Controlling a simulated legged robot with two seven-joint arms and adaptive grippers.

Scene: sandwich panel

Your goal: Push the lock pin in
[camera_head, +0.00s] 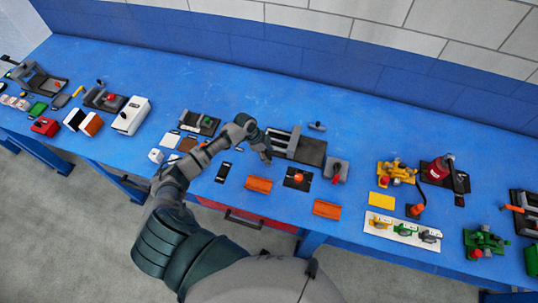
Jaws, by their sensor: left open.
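My left arm comes in from the lower left, and my left gripper (265,157) is over the blue bench, open, beside the left edge of a dark fixture with grey rails (312,152). A small dark part with a rounded end (317,126) lies just behind that fixture. A black plate with an orange knob (298,177) and a grey block with a red part (337,170) are to the gripper's right. I cannot tell which small part is the lock pin. My right gripper is not in view.
Orange blocks (258,184) lie near the bench's front edge. Several fixtures stand left, including a white box (131,116). Yellow, red and green valve-like parts (397,172) crowd the right. The blue bench (230,75) is clear along the back, below the wall.

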